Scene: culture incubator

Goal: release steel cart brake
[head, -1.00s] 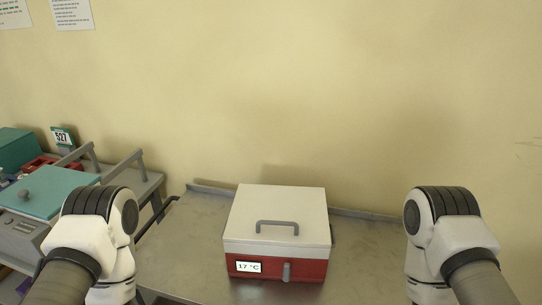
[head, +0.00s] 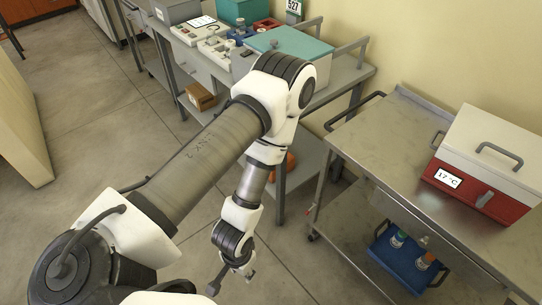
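The steel cart (head: 400,150) stands at the right in the head view, with a flat metal top, a dark push handle (head: 352,110) at its left end and a lower shelf. A caster (head: 313,236) shows under its near left corner, with a small red part (head: 312,212) just above it. I cannot tell whether that part is the brake. My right gripper is out of view.
A red and white incubator box (head: 488,160) reading 17 °C sits on the cart top. A blue tray (head: 395,270) with bottles is on its lower shelf. A grey bench (head: 345,80) with equipment stands behind. Open floor (head: 90,130) lies at the left.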

